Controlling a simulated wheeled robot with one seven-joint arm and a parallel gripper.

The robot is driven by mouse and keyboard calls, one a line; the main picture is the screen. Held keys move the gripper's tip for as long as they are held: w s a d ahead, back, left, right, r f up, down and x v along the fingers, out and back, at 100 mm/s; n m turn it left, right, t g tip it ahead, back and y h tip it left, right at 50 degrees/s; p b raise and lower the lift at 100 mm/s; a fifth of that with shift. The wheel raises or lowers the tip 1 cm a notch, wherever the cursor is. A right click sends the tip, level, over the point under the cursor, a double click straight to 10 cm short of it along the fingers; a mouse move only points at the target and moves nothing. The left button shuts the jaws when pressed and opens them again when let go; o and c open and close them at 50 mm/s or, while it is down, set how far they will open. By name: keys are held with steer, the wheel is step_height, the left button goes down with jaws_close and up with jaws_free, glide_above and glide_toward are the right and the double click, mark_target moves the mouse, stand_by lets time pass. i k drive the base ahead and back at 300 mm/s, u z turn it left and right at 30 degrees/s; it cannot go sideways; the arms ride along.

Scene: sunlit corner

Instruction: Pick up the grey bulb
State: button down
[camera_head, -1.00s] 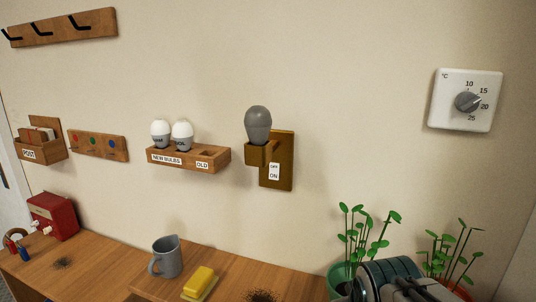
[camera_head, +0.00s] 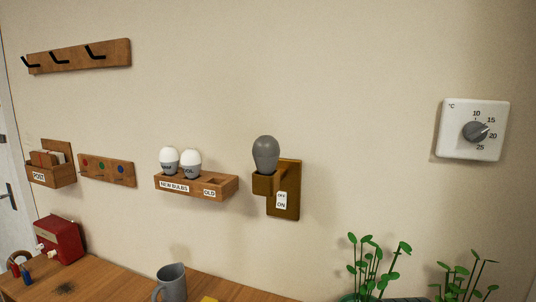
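The grey bulb (camera_head: 266,154) stands upright in the socket of a wooden wall fixture (camera_head: 289,182), right of centre. A switch plate (camera_head: 281,200) marked OFF and ON is on the fixture's front. To its left is a wooden wall shelf (camera_head: 226,188) labelled NEW BULBS and OLD. Two white bulbs, one (camera_head: 169,160) and another (camera_head: 191,162), stand in its NEW BULBS part, and the OLD part looks empty. My gripper is not in view.
A table (camera_head: 115,281) runs along the wall below, with a grey jug (camera_head: 172,283) and a red box (camera_head: 59,239). Green plants (camera_head: 371,265) rise at the lower right. A dial thermostat (camera_head: 473,130) hangs on the right. The wall around the bulb is bare.

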mark_target(266, 149)
steer(key=k, duration=1)
steer(key=u, duration=1.2)
steer(key=i, duration=1.1)
steer(key=z, duration=1.8)
